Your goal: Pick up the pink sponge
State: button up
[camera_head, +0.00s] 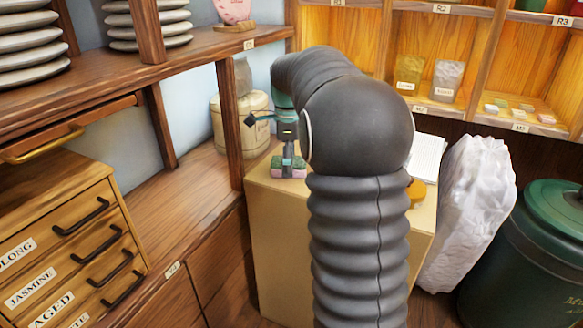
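The pink sponge (276,171) shows in the head view on the far left part of the tan counter top, pink with a green layer. My gripper (288,168) points down at the sponge, and a dark finger overlaps its middle. Pink and green show on both sides of that finger. The gripper is small here, so I cannot tell whether its fingers are open or shut, or whether they touch the sponge.
My arm hides much of the tan counter (275,220). White paper (427,155) and an orange object (416,192) lie at its right. A wooden post (230,125) and a beige canister (241,122) stand left of my gripper. A white bag (470,205) and green bin (535,250) stand right.

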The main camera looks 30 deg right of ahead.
jog(key=shift+f, duration=0.25)
jog(key=c, duration=0.8)
jog(key=shift+c, duration=0.3)
jog(key=shift+r, duration=0.5)
jog(key=r, duration=0.2)
jog(key=d+r, duration=0.1)
jog(key=r, duration=0.1)
jog(key=shift+s+p, duration=0.3)
jog(key=shift+s, duration=0.05)
jog(key=s+d+r, duration=0.6)
jog(key=s+d, duration=0.1)
jog(key=shift+s, duration=0.4)
